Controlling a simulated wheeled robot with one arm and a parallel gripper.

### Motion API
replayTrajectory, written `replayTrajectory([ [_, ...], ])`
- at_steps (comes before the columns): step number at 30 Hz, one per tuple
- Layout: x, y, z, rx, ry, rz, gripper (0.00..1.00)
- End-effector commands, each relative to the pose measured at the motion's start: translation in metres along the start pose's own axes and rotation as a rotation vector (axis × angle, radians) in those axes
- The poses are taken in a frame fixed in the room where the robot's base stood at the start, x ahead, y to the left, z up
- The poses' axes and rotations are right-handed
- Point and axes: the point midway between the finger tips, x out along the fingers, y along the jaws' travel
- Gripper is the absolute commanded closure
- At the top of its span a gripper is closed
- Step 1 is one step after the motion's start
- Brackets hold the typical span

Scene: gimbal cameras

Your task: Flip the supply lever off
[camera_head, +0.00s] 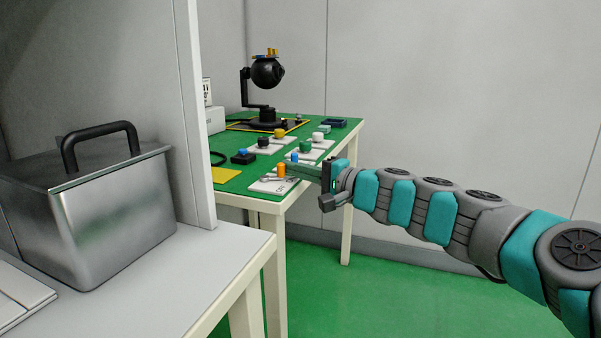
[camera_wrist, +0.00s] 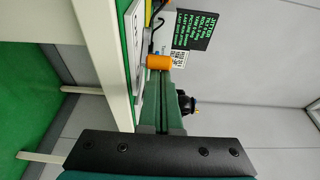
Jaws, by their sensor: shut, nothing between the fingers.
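A white plate (camera_head: 262,187) lies at the near front edge of the green table. An orange cylindrical handle (camera_head: 281,170) stands on it, with a grey part beside its base. This may be the supply lever; its label is too small to read. The orange handle also shows in the wrist view (camera_wrist: 158,62), just beyond my fingertips. My gripper (camera_head: 299,169) is shut and empty, reaching in from the right at about the handle's height. In the wrist view my shut green fingers (camera_wrist: 167,80) point at the handle; I cannot tell whether they touch it.
Several other white plates with coloured knobs stand behind, including a blue one (camera_head: 295,157) and a green one (camera_head: 305,146). A black gimbal camera (camera_head: 267,72) stands at the back. A metal box (camera_head: 100,215) and a grey partition (camera_head: 195,110) are at left. Floor at right is clear.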

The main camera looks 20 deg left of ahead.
Motion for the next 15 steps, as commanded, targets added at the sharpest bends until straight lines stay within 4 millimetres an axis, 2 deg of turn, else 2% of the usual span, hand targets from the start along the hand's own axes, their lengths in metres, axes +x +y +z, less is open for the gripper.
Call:
replayTrajectory([
  [15, 0.0045, 0.0003, 0.0138, -0.001, 0.063, -0.001, 1.00],
])
